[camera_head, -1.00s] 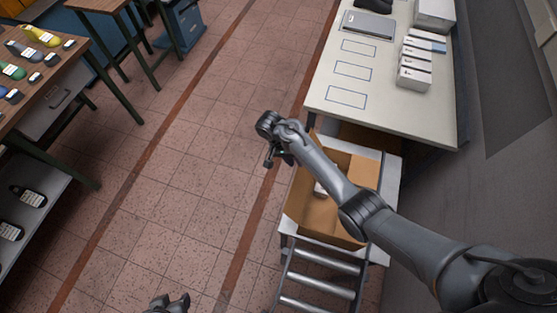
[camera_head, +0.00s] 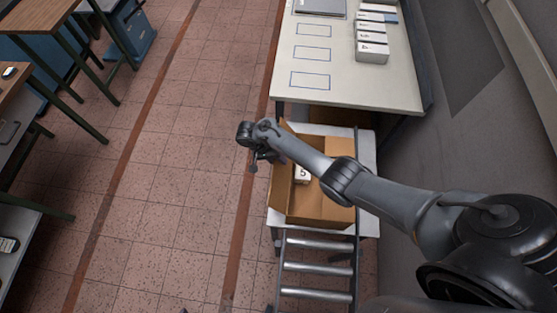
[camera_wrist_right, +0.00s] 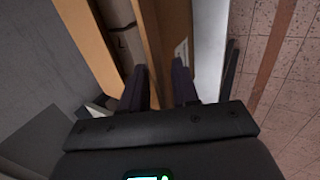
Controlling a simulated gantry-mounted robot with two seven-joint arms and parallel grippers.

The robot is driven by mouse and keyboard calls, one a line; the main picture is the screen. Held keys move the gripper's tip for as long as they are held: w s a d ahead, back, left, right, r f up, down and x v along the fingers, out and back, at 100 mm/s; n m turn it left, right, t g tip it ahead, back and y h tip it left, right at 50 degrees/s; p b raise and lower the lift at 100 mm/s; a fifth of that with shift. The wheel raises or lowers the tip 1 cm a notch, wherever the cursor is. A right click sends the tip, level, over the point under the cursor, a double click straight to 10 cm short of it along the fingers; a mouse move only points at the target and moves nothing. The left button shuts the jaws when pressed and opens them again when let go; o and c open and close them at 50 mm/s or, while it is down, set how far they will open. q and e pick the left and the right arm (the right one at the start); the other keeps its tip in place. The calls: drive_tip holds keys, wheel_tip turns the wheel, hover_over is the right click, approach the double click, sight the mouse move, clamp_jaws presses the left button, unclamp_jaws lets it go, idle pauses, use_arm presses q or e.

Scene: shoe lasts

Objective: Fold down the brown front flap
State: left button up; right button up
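An open brown carton (camera_head: 335,208) stands at the end of a roller conveyor, below the worktable, in the head view. My left gripper is not clearly in view.
The worktable (camera_head: 385,92) with several white boxes (camera_head: 372,50) is just behind the carton. Conveyor rollers (camera_head: 318,268) run in front of it. The tiled floor (camera_head: 190,180) on the left is clear. Benches stand at far left.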

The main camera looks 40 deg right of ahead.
drive_tip(key=shift+s+d+f, duration=0.1)
drive_tip(key=shift+f, duration=0.2)
drive_tip(key=shift+c, duration=0.2)
clamp_jaws()
idle(1.2)
